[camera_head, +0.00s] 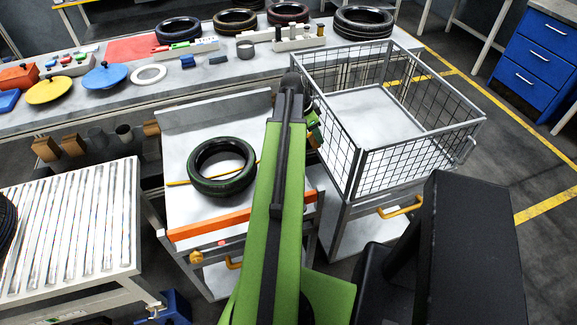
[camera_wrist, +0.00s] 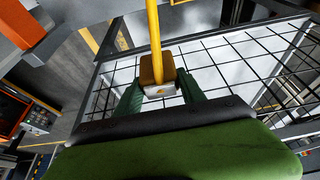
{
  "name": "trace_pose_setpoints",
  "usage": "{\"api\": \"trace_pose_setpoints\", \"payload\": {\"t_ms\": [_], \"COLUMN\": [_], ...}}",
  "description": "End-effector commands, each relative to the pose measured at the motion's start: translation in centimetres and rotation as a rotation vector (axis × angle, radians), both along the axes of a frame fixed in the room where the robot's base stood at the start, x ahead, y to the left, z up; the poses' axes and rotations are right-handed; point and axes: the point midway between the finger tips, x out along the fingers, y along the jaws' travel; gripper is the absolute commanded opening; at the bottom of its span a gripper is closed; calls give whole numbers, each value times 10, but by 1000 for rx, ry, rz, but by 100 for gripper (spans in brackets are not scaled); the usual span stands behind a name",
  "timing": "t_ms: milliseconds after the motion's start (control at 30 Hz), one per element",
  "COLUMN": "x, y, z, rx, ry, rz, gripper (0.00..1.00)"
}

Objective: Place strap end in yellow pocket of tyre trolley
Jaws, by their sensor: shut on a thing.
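The tyre trolley (camera_head: 183,217) stands in the middle of the head view with a green-sided tyre (camera_head: 222,167) lying flat on its deck. A thin yellow strap (camera_head: 179,183) crosses the deck at the tyre. In the wrist view, the yellow strap (camera_wrist: 153,28) runs down to an ochre strap end (camera_wrist: 158,68) with a pale metal tip. My gripper (camera_wrist: 158,90) is shut on this strap end. In the head view my arm mostly hides my gripper, beside the wire cage. A small yellow fitting (camera_head: 195,257) is on the trolley's front left; I cannot tell whether it is the pocket.
A wire cage cart (camera_head: 352,190) stands right of the trolley, close to my gripper; its mesh (camera_wrist: 245,55) fills much of the wrist view. An orange bar (camera_head: 235,219) edges the trolley's front. A roller conveyor (camera_head: 75,235) stands left. A long workbench (camera_head: 215,80) lies behind.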

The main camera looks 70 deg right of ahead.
Motion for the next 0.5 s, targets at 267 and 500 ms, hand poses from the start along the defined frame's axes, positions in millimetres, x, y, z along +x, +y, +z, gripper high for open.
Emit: {"api": "trace_pose_setpoints", "payload": {"t_ms": [267,500], "x": [5,66], "y": [-7,-17], "z": [-16,-58], "rx": [0,0], "ry": [1,1], "rz": [3,7], "gripper": [3,3]}}
